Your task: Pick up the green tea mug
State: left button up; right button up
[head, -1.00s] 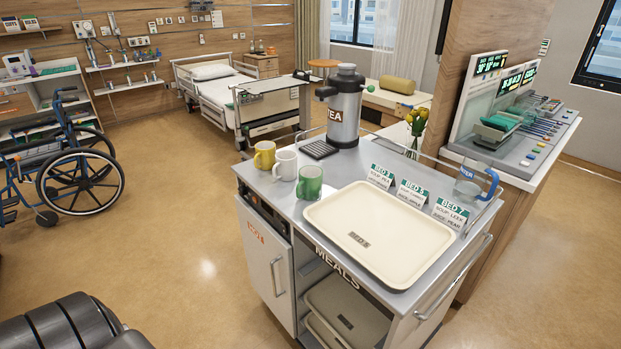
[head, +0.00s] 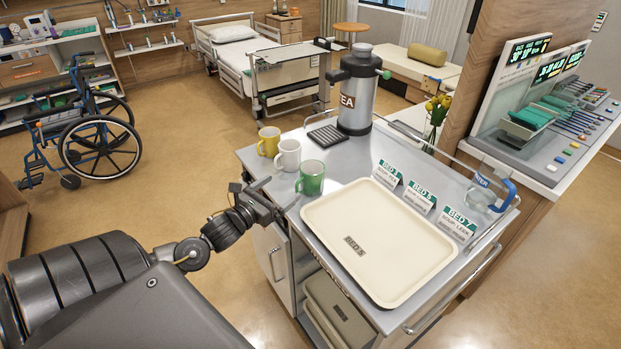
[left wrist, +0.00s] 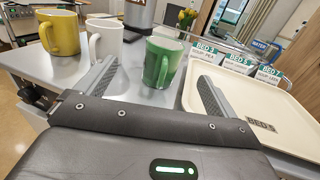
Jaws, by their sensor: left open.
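My right gripper is not in view.
A white mug (head: 287,154) and a yellow mug (head: 268,142) stand close behind and left of the green one. The cream tray (head: 435,262) lies to its right. A tea urn (head: 357,95) and bed cards (head: 420,200) stand behind the tray.

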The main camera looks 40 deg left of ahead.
aim_at(303, 174)
pick_arm(q)
jog(key=w, duration=0.3)
jog(key=w+p, duration=0.1)
jog(key=w, duration=0.1)
jog(key=shift+w+d, duration=0.3)
jog(key=shift+d, duration=0.1)
jog(key=shift+w, duration=0.2)
jog(key=shift+w+r+p, duration=0.15)
jog(key=shift+w+p, duration=0.1)
jog(key=shift+p, duration=0.15)
jog(key=w, duration=0.1)
jog(key=w+p, duration=0.2)
jog(key=shift+w+d+r, duration=0.1)
jog(key=shift+w+d, duration=0.15)
jog(key=shift+w, duration=0.6)
jog(key=shift+f, duration=0.2)
jog(key=c, duration=1.1)
jog(key=shift+c, duration=0.6)
jog(key=shift+r, duration=0.15)
